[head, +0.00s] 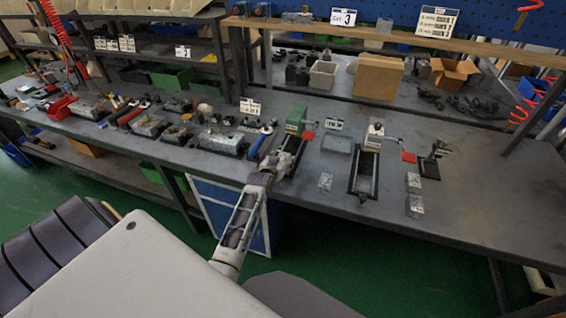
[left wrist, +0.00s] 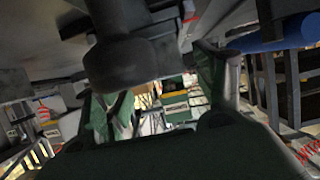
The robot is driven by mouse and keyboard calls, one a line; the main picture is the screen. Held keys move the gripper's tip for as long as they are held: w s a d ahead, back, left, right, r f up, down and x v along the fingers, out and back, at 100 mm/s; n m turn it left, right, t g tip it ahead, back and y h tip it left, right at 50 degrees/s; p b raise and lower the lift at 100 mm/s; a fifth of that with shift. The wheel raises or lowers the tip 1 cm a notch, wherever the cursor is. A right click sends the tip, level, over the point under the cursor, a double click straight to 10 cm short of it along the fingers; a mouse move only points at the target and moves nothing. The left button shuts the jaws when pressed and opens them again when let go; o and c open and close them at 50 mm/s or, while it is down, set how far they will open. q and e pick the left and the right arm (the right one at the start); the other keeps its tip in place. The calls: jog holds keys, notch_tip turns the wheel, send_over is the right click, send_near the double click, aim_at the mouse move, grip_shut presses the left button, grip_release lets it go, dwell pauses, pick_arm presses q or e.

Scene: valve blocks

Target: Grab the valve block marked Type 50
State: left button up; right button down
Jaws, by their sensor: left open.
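Small grey metal blocks stand on the workbench in the head view: one (head: 325,181) left of the black-framed fixture, and two to its right, one farther back (head: 413,182) and one nearer the front edge (head: 415,206). Any type marking on them is too small to read. My left gripper (head: 271,160) is over the bench's front part, left of these blocks, beside a green-topped fixture (head: 296,122). In the left wrist view its fingers (left wrist: 165,100) are spread apart, with no block seen between them. My right gripper is not in view.
The grey workbench (head: 480,210) is bare at the right. A black-framed fixture (head: 365,172) with a red handle stands mid-bench. Larger metal castings (head: 222,142) and tools crowd the left.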

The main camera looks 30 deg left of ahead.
aim_at(281, 161)
pick_arm(q)
jog(key=c, duration=1.5)
jog(key=shift+r, duration=0.1)
jog(key=shift+c, duration=0.2)
jog(key=shift+r, duration=0.1)
notch_tip(281, 161, up, 10)
